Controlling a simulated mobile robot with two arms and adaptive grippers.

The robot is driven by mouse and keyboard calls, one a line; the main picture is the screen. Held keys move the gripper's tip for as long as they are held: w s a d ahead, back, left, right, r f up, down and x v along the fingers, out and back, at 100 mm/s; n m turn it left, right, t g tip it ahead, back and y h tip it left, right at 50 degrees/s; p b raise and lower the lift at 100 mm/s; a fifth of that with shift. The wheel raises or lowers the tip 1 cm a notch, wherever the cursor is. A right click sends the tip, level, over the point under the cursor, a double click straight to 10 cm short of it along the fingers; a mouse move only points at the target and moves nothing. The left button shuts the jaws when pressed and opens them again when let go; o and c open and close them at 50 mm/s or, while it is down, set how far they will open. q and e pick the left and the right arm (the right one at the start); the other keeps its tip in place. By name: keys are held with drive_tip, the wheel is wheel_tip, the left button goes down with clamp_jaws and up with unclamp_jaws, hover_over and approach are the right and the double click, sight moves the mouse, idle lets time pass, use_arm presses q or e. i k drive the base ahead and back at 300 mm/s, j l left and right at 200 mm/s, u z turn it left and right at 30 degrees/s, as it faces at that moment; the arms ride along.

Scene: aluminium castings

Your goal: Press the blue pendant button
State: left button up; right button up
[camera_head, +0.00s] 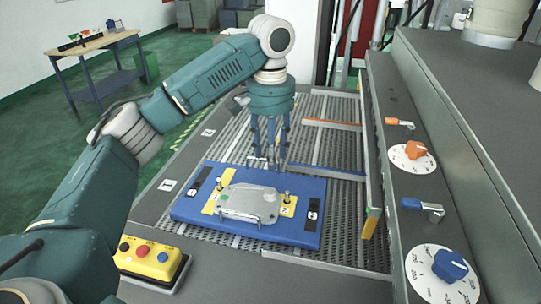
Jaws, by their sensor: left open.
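The yellow pendant box (135,265) sits at the lower left, beside my left arm. Its top carries a row of buttons: a dark one, a red one (142,250) and the blue button (162,257) at the right end. My left gripper (267,163) points down above the far edge of the blue fixture plate (190,208), far up and right of the pendant. Its fingers are apart with nothing visible between them. A grey aluminium casting (245,203) lies on the plate in front of the fingers. My right gripper is not in view.
The plate lies on a slotted metal bed (345,215). A grey panel at the right bears an orange knob (387,150), a blue knob (450,264) and small levers. A wooden-topped table (95,45) stands on the green floor behind.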

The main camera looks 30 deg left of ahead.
sight(162, 258)
drive_tip(key=k, duration=2)
